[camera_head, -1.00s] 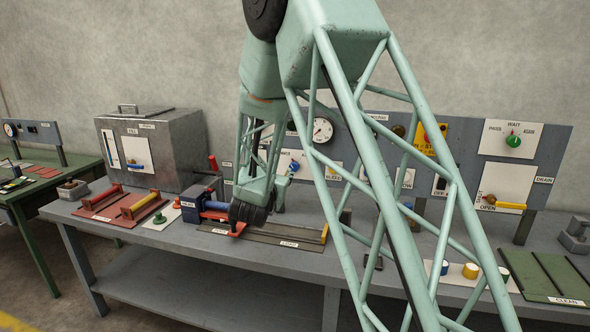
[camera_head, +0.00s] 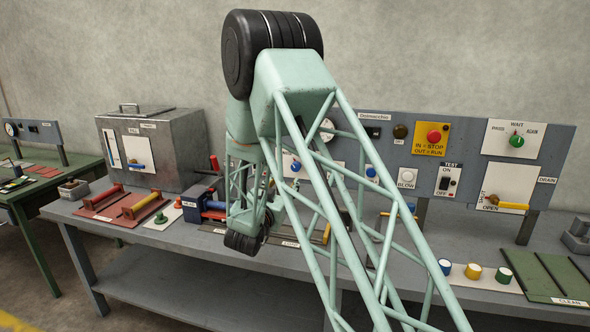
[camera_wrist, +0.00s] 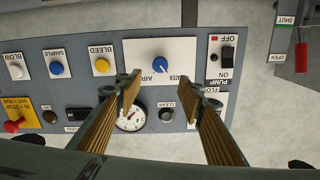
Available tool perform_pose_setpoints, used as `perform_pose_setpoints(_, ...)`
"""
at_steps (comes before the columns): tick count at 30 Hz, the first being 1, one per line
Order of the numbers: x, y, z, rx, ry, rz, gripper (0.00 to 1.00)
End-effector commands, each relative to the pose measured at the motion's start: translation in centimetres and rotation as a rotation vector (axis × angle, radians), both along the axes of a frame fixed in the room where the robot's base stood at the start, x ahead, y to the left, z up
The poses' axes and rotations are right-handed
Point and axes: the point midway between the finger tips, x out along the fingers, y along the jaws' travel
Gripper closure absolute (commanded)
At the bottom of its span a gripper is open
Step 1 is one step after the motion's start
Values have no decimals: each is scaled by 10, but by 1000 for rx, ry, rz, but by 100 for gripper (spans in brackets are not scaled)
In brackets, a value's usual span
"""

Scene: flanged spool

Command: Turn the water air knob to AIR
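The water air knob (camera_wrist: 166,63) is a round blue knob on a white plate (camera_wrist: 150,47) in the wrist view, which shows the panel upside down. The AIR label is at the picture's left of the knob and the WATER label at its right. Which way the knob points is too small to tell. My gripper (camera_wrist: 162,88) is open and empty, its two ribbed fingers spread either side of the knob in the picture, apparently short of the panel.
A round gauge (camera_wrist: 131,118), yellow bleed button (camera_wrist: 101,65), pump switch (camera_wrist: 227,54) and red stop button (camera_wrist: 12,126) sit near the knob on the grey panel (camera_wrist: 75,87). The bench (camera_head: 150,240) below holds a metal tank (camera_head: 150,150) and colored knobs at the right.

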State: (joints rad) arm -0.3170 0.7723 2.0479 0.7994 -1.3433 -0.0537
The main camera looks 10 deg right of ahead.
Motion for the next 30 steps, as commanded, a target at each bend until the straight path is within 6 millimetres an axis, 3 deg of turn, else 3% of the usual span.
perform_pose_setpoints(14,16,-8,-1,0,-1,0,64)
perform_pose_setpoints(30,77,-39,-1,1,-1,-1,64)
